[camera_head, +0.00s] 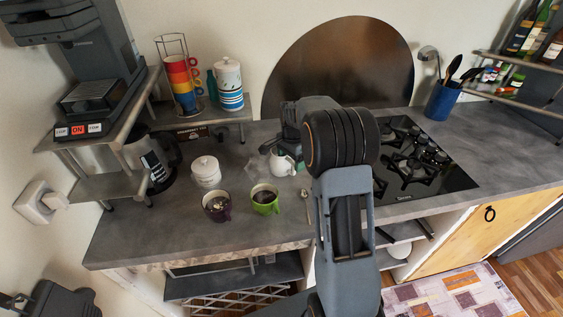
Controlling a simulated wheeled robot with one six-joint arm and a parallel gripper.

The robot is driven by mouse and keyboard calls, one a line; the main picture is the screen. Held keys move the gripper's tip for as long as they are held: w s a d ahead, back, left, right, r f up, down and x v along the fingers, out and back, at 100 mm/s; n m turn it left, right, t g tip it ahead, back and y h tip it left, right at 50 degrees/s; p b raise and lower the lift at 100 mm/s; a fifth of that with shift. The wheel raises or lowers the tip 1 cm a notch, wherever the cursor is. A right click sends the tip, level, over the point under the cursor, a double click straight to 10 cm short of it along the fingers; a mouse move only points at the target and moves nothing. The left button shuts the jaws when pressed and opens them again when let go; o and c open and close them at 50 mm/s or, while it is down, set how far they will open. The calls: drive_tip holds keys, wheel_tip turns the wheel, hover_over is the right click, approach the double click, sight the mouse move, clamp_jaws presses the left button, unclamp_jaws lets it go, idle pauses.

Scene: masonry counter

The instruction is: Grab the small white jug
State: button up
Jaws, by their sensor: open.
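A small white jug (281,163) stands on the grey counter, left of my arm's thick dark joint. My gripper (283,143) is directly above and behind the jug in this view, pointing down toward it. Its fingers are small and partly merge with the dark wrist, but it is open. I cannot tell whether the fingers touch the jug or are around it. No object shows lifted in the gripper.
A green cup (264,199), a dark cup (217,207) and a white lidded pot (206,171) stand left of the jug. A spoon (306,205) lies near the front. A gas hob (415,165) is to the right. Bare counter (150,225) is at front left.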

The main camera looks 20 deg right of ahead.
drive_tip(key=shift+f, duration=1.15)
drive_tip(key=c, duration=1.2)
drive_tip(key=shift+r, duration=0.1)
drive_tip(key=shift+c, duration=0.5)
drive_tip(key=shift+r, duration=0.15)
